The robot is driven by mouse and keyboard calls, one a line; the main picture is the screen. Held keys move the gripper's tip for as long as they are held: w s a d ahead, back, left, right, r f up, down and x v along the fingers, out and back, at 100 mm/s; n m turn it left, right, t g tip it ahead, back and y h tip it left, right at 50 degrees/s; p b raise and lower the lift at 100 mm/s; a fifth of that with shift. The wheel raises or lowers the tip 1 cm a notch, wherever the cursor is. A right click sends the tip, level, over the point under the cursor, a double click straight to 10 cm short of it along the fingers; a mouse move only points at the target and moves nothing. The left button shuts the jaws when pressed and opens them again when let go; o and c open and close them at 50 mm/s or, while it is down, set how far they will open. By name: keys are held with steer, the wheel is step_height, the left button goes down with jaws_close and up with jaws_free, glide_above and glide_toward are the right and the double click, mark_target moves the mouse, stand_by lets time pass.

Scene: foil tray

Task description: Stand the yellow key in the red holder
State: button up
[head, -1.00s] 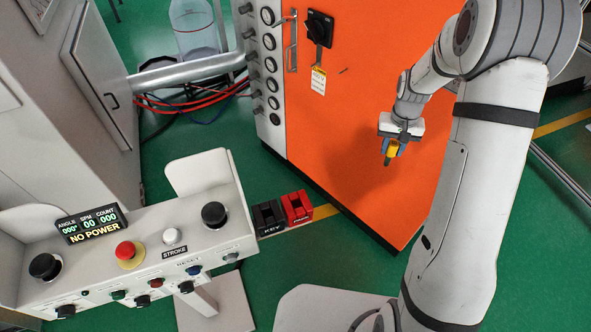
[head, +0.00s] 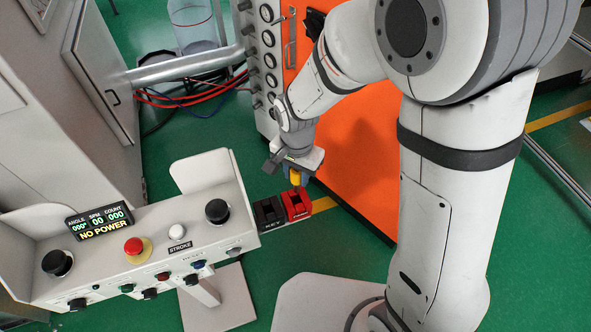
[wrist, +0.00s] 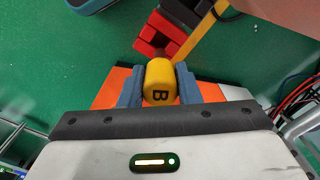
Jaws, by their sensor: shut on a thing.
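The yellow key (wrist: 159,82), marked with a dark letter B, is between the two blue-grey fingers of my gripper (wrist: 158,88) in the wrist view. My gripper (head: 294,177) is shut on it and shows above the red holder (head: 297,204) in the head view, with the yellow key (head: 295,179) pointing down. The red holder (wrist: 164,28) lies just beyond the key in the wrist view. I cannot tell whether the key's lower end touches the holder; the key's tip is hidden.
A black holder (head: 268,213) marked KEY sits left of the red one. The control console (head: 150,250) with knobs and buttons stands to the left. An orange cabinet (head: 350,150) stands close behind. Green floor shows around the holders.

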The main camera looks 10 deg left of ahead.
mark_target(296, 189)
steer(key=shift+f+b, duration=2.65)
steer(key=shift+f, duration=0.9)
steer(key=o, duration=1.1)
steer(key=shift+c, duration=0.2)
steer(key=shift+r, duration=0.15)
step_height(296, 189, up, 8)
steer(key=shift+s+f, duration=0.1)
steer(key=shift+f, duration=0.1)
steer(key=s+d+r+n+t, duration=0.1)
steer(key=s+d+r, duration=0.1)
steer(key=d, duration=0.5)
steer(key=s+d+r+n+t, duration=0.1)
steer(key=s+d+r, duration=0.2)
steer(key=d+r, duration=0.2)
steer(key=s+d+r+n, duration=0.1)
steer(key=d+r, duration=0.3)
steer(key=d, duration=0.7)
steer(key=shift+s+n+t, duration=0.4)
steer(key=shift+s, duration=0.4)
